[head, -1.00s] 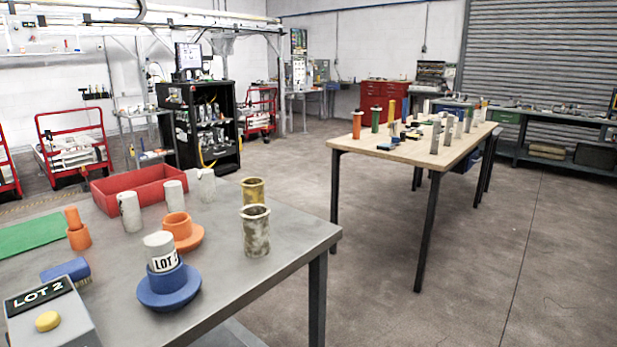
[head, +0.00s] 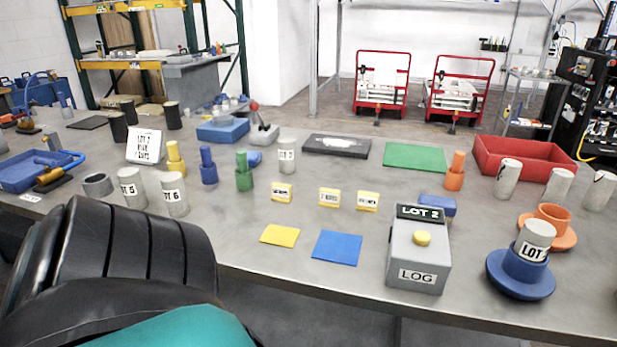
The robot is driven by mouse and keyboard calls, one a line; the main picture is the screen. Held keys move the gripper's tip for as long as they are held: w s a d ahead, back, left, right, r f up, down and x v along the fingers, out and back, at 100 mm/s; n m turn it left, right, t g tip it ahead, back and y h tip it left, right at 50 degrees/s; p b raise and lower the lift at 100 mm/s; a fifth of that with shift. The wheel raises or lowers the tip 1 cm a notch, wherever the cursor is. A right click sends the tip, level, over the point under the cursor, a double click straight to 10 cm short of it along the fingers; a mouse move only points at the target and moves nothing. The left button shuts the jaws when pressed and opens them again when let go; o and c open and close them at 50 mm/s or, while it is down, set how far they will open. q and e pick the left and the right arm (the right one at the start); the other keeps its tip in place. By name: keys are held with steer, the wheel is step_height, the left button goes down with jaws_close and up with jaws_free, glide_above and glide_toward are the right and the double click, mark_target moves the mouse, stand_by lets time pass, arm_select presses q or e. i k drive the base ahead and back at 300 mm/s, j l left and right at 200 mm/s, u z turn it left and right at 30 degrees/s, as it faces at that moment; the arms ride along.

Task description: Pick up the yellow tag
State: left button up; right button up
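A flat yellow tag (head: 280,235) lies on the grey table (head: 340,272) near its front edge, left of a flat blue tag (head: 337,248). Behind them stand small yellow blocks with white printed labels: a left one (head: 281,192), a middle one (head: 329,198) and a right one (head: 368,201). Their print is too small to read surely. Nothing touches or covers the flat yellow tag. Neither of my grippers shows in the head view.
A grey LOG box (head: 418,255) with a yellow button stands right of the blue tag. Grey cylinders, including one marked 6 (head: 175,195), and a green peg (head: 244,170) stand to the left. A large dark ribbed form I cannot identify hides the lower left.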

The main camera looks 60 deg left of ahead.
mark_target(329, 198)
steer(key=u, duration=1.75)
steer(key=j, duration=0.15)
